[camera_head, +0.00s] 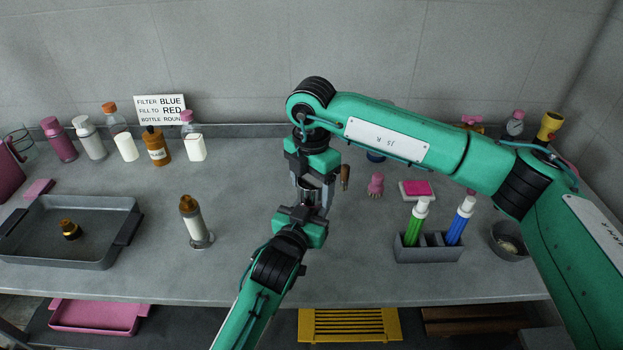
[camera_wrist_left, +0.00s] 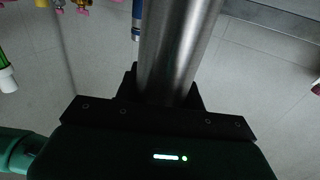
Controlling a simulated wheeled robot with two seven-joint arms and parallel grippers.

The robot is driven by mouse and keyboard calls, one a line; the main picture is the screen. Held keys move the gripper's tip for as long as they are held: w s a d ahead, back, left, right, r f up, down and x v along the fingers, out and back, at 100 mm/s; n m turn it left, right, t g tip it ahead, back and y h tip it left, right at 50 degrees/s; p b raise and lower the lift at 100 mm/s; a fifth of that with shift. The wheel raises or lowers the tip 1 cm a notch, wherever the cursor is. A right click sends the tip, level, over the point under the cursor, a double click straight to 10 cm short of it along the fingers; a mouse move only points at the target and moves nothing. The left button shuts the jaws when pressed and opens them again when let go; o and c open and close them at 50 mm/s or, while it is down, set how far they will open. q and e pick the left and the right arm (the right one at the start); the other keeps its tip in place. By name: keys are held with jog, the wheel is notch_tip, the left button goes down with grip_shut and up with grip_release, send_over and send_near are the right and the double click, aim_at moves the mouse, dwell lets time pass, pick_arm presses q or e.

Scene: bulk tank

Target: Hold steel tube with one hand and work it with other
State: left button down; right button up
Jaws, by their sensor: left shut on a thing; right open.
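The steel tube (camera_head: 311,185) is a short, shiny grey cylinder above the middle of the bench. My left gripper (camera_head: 304,207) comes up from below and is shut on it. The tube (camera_wrist_left: 178,50) fills the middle of the left wrist view, between the dark jaws. My right gripper (camera_head: 313,174) comes down from above and is open at the tube's upper part. The arm and jaws hide part of the tube, and I cannot tell whether the right fingers touch it.
A grey tray (camera_head: 75,260) stands at the left, near a capped bottle (camera_head: 193,222). A grey rack (camera_head: 428,250) with green and blue tubes stands at the right, beside a dark bowl (camera_head: 510,242). Bottles and a sign (camera_head: 161,109) line the back. The front middle is clear.

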jog(key=c, duration=1)
jog(key=n, duration=0.9)
jog(key=shift+r, duration=0.1)
jog(key=n, duration=0.7)
jog(key=shift+n, duration=0.3)
jog(key=o, duration=1.1)
jog(key=shift+a, duration=0.1)
